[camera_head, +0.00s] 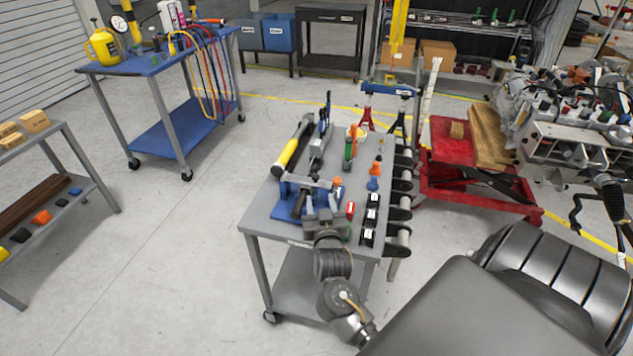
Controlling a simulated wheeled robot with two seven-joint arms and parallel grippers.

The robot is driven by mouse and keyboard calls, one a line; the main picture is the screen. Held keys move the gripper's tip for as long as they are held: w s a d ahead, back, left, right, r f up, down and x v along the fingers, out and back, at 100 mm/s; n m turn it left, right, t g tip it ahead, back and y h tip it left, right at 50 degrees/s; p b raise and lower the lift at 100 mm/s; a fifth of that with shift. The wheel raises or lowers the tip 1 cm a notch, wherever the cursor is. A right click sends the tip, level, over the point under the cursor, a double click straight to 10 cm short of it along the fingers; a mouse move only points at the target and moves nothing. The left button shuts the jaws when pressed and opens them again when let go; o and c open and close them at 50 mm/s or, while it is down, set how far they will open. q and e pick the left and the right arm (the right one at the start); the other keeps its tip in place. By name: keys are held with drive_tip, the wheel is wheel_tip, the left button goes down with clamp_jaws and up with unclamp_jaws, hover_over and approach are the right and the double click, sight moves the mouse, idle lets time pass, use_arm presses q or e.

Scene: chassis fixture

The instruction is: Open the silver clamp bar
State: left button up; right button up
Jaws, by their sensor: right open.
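A blue chassis fixture (284,211) sits at the near left of the grey cart's top. A silver clamp bar (306,181) appears to lie across the top of the fixture; its exact position is hard to tell at this size. My right gripper (318,212) is open, at the near right side of the fixture, just in front of the bar. It hides part of the fixture, and I cannot tell whether it touches the bar. My left gripper is not in view.
The grey cart (262,221) also holds a yellow-and-black tool (286,157), a blue-and-orange item (375,176) and a row of black parts (369,219) near its right edge. A red lift table (445,180) stands right.

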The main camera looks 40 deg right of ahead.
sight(316, 179)
drive_tip(key=p+x, duration=0.1)
drive_tip(key=x, duration=0.8)
drive_tip(key=shift+c, duration=0.3)
clamp_jaws()
